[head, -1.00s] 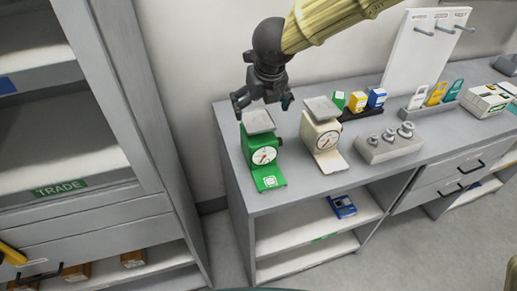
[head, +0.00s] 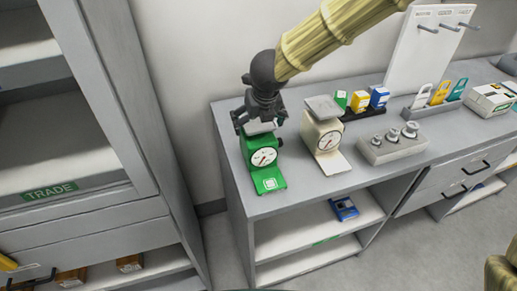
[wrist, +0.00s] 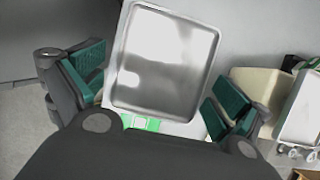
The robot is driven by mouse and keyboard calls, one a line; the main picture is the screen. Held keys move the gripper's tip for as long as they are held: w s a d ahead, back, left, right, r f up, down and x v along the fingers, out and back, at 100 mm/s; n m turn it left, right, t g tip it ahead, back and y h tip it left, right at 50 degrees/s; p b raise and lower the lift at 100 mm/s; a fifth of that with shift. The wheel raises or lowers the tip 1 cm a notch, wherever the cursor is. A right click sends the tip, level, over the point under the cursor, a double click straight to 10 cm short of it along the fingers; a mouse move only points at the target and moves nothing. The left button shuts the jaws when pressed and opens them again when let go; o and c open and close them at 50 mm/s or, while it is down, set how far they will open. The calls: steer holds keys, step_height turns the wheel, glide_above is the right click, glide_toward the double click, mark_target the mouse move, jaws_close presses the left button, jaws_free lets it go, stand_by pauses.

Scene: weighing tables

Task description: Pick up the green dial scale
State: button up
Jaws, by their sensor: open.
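The green dial scale (head: 263,160) stands upright at the left end of the grey table, its round white dial facing the front. My gripper (head: 259,124) is over the top of the scale, with its fingers on either side of the metal pan. In the wrist view the pan (wrist: 165,60) of the scale lies between the two open green-padded fingers of my gripper (wrist: 158,92). A gap shows at the right finger; the left finger is close to the pan's edge. Only a little of the green body shows below the pan there.
A cream dial scale (head: 323,138) stands just right of the green one. Further right are a grey block with weights (head: 393,146), a dark holder with coloured boxes (head: 362,110) and a white pegboard (head: 424,45). A grey cabinet (head: 130,120) stands left of the table.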

steer(key=x, duration=0.4)
steer(key=shift+d+f, duration=0.1)
steer(key=c, duration=1.9)
steer(key=shift+c, duration=0.6)
